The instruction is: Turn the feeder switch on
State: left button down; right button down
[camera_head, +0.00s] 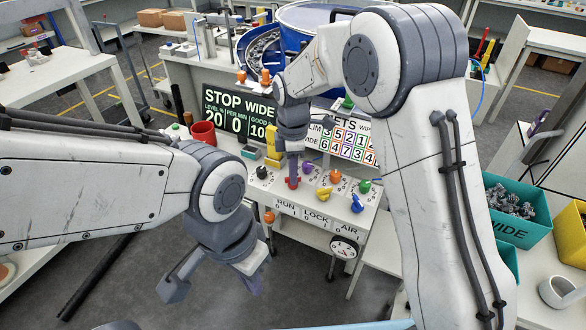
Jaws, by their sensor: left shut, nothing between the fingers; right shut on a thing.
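The control panel (318,207) is a white sloped bench face with several coloured knobs and switches and the labels RUN, LOCK and AIR. I cannot read which one is marked as the feeder switch. My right gripper (292,176) points down and is shut on a red knob (293,184), mostly hidden by the fingers. Beside it are a black knob (262,172), a purple knob (307,168), a yellow switch (323,194) and a blue switch (356,204). My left gripper (254,287) is shut and empty, low in front of the panel's left side.
A display (240,113) reading STOP WIDE stands behind the panel, with a board of numbers (345,137) to its right. A red mug (204,132) is at the left. A blue bowl (310,18) stands behind. A teal bin (517,215) of grey parts is at the right.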

jog(key=m+p, duration=0.2)
jog(key=m, duration=0.1)
jog(key=shift+r+m, duration=0.15)
jog(key=shift+m, duration=0.15)
jog(key=m+p, duration=0.2)
jog(key=m, duration=0.2)
jog(key=shift+m, duration=0.3)
jog(key=m+p, duration=0.2)
jog(key=m, duration=0.2)
jog(key=shift+m+p, duration=0.5)
jog(key=shift+m, duration=1.2)
jog(key=c, duration=0.9)
grip_release()
